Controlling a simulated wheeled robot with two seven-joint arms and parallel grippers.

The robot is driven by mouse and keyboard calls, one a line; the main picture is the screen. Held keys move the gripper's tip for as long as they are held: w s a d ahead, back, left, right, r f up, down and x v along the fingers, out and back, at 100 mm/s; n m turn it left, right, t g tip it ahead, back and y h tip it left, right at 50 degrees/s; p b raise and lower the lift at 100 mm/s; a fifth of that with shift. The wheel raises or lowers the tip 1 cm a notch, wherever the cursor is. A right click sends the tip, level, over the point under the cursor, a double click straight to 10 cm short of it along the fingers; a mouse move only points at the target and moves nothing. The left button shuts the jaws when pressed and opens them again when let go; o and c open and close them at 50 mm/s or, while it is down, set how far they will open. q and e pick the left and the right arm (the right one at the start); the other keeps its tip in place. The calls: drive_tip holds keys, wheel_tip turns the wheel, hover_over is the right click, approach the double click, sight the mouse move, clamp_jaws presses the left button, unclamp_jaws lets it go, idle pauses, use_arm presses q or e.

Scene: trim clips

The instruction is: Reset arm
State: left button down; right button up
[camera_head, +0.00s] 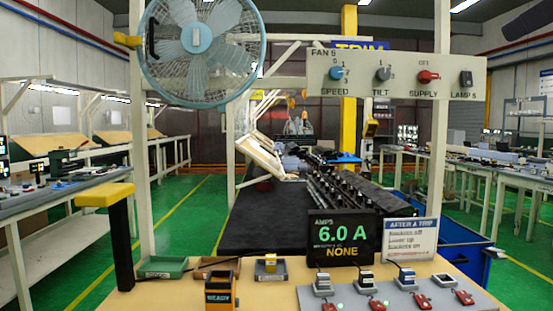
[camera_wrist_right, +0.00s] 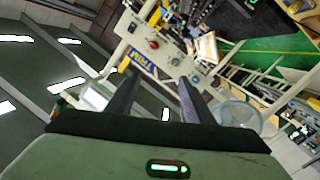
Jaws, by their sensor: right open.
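My right gripper (camera_wrist_right: 158,85) shows in the right wrist view with its two dark fingers apart. Nothing is between them. Past the fingertips that view shows the tilted workstation, with the blue TRIM sign (camera_wrist_right: 142,64) and the control panel (camera_wrist_right: 170,38). I make out neither gripper in the head view. There the control panel (camera_head: 397,79) has a blue speed knob (camera_head: 337,73), a grey tilt knob (camera_head: 382,73), a red supply knob (camera_head: 428,76) and a dark lamps switch (camera_head: 466,78). The amps display (camera_head: 342,238) reads 6.0 A and NONE.
A fan (camera_head: 198,45) hangs at upper left; it also shows in the wrist view (camera_wrist_right: 236,115). A yellow-topped black post (camera_head: 122,245) rises at front left. The bench (camera_head: 270,296) holds a green tray (camera_head: 160,267), an orange READY box (camera_head: 222,292) and several plugs on a grey strip.

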drive_tip(key=s+d+m+h, duration=0.1)
drive_tip(key=d+m+h, duration=0.1)
drive_tip(key=d, duration=0.4)
drive_tip(key=w+f+n+g+y, duration=0.1)
drive_tip(key=w+f+g, duration=0.1)
drive_tip(key=w+f, duration=0.9)
drive_tip(key=w+f+n+g+y, duration=0.1)
drive_tip(key=w+f, duration=0.6)
drive_tip(key=f, duration=0.8)
wheel_tip(320, 180, down, 27)
drive_tip(key=d+n+g, duration=0.1)
drive_tip(key=n+g, duration=0.1)
drive_tip(key=s+f+n+g+y, duration=0.1)
drive_tip(key=s+f, duration=0.4)
drive_tip(key=f, duration=0.5)
drive_tip(key=s+f+n+g+y, duration=0.1)
drive_tip(key=s+f, duration=0.5)
drive_tip(key=f, duration=0.3)
drive_tip(key=s+a+f+n+g+y, duration=0.1)
drive_tip(key=s+f, duration=0.7)
drive_tip(key=s, duration=0.2)
drive_tip(key=s+f+n+g, duration=0.2)
drive_tip(key=s+f, duration=0.5)
drive_tip(key=s, duration=0.4)
drive_tip(key=s+a+f+m+t+y, duration=0.1)
drive_tip(key=a+m, duration=0.8)
drive_tip(key=a, duration=1.3)
drive_tip(key=shift+f+y, duration=0.5)
drive_tip(key=shift+y, duration=0.1)
